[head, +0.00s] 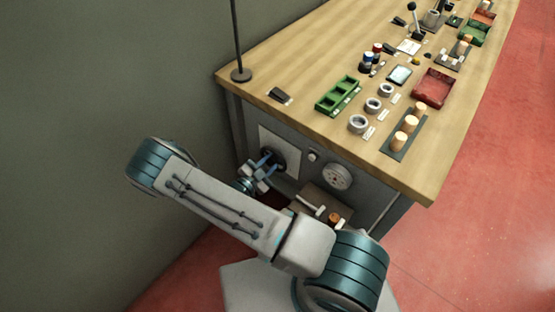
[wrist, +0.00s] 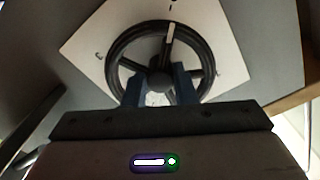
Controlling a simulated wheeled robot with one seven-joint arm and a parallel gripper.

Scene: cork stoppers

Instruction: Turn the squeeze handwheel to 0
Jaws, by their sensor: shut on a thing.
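The squeeze handwheel (wrist: 112,44) is a black spoked wheel on a pale plate (wrist: 85,45), which looks turned like a diamond in the wrist view. A white pointer bar (wrist: 170,33) on the wheel points up, close to small dark marks at the plate's top; they are too small to read. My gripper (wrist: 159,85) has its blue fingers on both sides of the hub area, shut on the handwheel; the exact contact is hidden. In the head view my gripper (head: 265,165) reaches the handwheel (head: 280,159) on the bench's front panel, covering part of it.
A round grey dial (head: 337,176) and a small knob (head: 313,155) sit right of the handwheel. Below is a brown ledge (head: 318,193) with a white T-shaped handle. The wooden benchtop (head: 300,60) above holds a green tray (head: 338,95), rings, corks and a red tray (head: 433,88).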

